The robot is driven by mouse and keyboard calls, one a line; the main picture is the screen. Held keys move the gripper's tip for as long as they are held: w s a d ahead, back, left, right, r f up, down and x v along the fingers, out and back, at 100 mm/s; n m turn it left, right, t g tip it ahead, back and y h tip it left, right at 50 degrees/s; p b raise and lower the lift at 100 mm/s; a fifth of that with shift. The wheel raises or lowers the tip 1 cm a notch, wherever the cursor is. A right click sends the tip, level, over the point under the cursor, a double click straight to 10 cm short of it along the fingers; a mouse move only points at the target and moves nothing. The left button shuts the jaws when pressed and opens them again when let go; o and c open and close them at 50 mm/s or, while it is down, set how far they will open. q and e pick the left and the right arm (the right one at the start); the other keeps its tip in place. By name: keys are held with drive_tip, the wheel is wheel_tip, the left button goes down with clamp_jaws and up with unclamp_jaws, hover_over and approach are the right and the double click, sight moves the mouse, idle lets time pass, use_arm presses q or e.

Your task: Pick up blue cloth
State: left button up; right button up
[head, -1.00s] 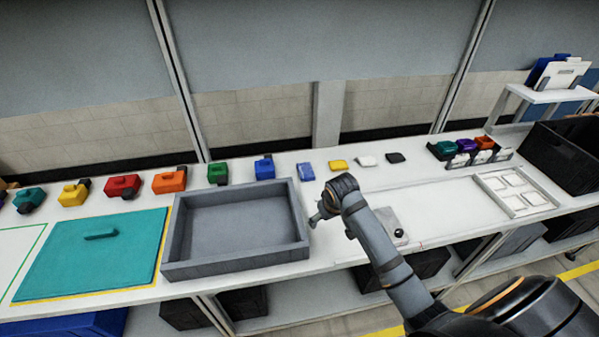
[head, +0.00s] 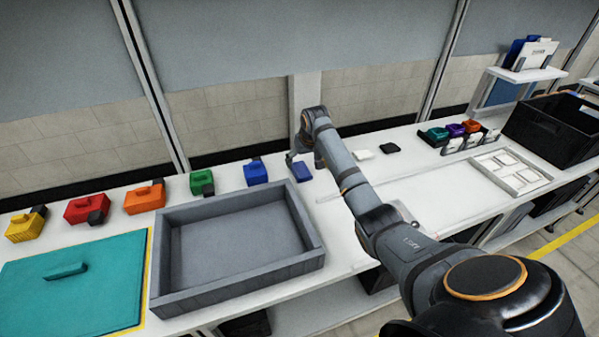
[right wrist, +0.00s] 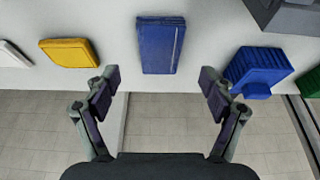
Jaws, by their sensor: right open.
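The blue cloth (head: 301,172) is a small folded blue rectangle lying flat on the white table, behind the right end of the grey tray. In the right wrist view the blue cloth (right wrist: 161,45) is at top centre, ahead of and between the fingers. My right gripper (head: 291,157) is just beside the cloth in the head view. In the right wrist view my right gripper (right wrist: 160,85) is open and empty, its two fingers wide apart. I see no contact with the cloth. My left gripper is not in view.
A blue box (head: 256,172) stands left of the cloth. In the right wrist view a yellow cloth (right wrist: 69,52) lies on the cloth's other side. The grey tray (head: 312,240) is in front. A white cloth (head: 362,155) and a black one (head: 390,148) lie to the right.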

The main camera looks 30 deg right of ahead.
sight(301, 169)
drive_tip(key=shift+w+f, duration=0.2)
drive_tip(key=shift+d+f, duration=0.1)
drive_tip(key=shift+f, duration=0.3)
drive_tip(key=x, duration=0.4)
drive_tip(key=shift+w+f+p, duration=0.1)
drive_tip(key=shift+w+p, duration=0.15)
drive_tip(key=shift+p, duration=0.05)
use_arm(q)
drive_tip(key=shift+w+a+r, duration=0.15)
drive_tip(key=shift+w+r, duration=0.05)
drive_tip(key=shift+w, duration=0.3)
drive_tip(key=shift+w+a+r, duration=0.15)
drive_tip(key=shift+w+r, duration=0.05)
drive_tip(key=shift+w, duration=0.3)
use_arm(e)
drive_tip(key=shift+s, duration=0.1)
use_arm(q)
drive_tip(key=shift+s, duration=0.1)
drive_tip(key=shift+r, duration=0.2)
use_arm(e)
drive_tip(key=shift+f, duration=0.2)
drive_tip(key=c, duration=1.2)
